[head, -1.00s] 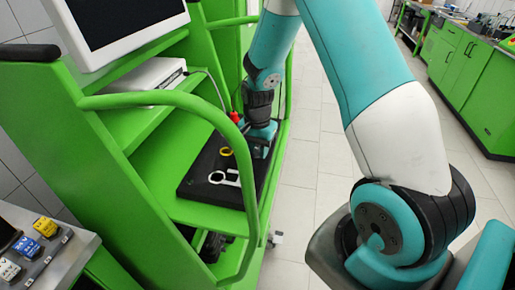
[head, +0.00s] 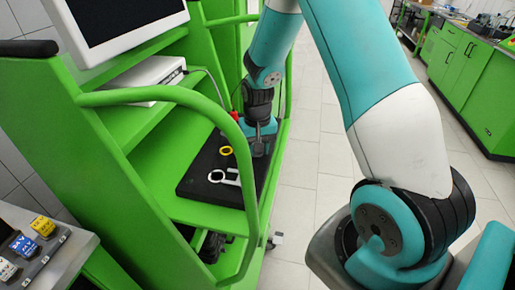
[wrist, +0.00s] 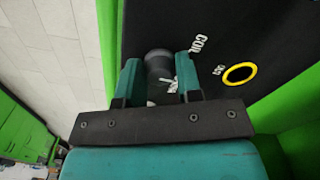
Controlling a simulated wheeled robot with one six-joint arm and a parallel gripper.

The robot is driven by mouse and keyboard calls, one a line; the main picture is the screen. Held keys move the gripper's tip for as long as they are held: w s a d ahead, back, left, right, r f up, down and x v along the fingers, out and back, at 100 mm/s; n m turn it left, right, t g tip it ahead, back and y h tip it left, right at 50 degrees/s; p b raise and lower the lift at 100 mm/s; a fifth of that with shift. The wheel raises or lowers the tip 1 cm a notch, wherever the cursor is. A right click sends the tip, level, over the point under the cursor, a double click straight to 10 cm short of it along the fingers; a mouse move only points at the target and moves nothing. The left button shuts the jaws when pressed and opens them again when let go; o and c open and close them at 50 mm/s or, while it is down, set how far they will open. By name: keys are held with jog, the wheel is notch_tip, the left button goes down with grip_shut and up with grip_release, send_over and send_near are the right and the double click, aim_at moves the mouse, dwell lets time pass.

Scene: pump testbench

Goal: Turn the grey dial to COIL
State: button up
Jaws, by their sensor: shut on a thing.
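The grey dial (wrist: 158,62) sits on a black panel and shows between the two teal fingers of my gripper (wrist: 160,76) in the wrist view. The fingers are shut on it, one on each side. White lettering (wrist: 198,43), which looks like COIL partly readable, lies just right of the right finger. A small white mark shows between the fingers, but I cannot tell where the dial points. In the head view my gripper (head: 259,143) is down at the far right part of the black panel (head: 207,190), and the dial is hidden there.
A yellow ring (wrist: 240,73) on the panel lies right of my gripper, with a small label beside it. White ring-shaped marks (head: 222,177) lie nearer on the panel. A green rail (head: 246,185) curves in front. A monitor (head: 115,30) stands at upper left.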

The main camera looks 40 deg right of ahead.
jog(key=n, duration=0.4)
jog(key=shift+n, duration=0.3)
jog(key=shift+w+n+b, duration=0.1)
jog(key=shift+n+b, duration=0.2)
jog(key=shift+n, duration=1.6)
jog(key=o, duration=0.9)
jog(key=shift+o, duration=0.2)
jog(key=shift+r, duration=0.15)
notch_tip(320, 180, up, 17)
jog(key=b, duration=0.2)
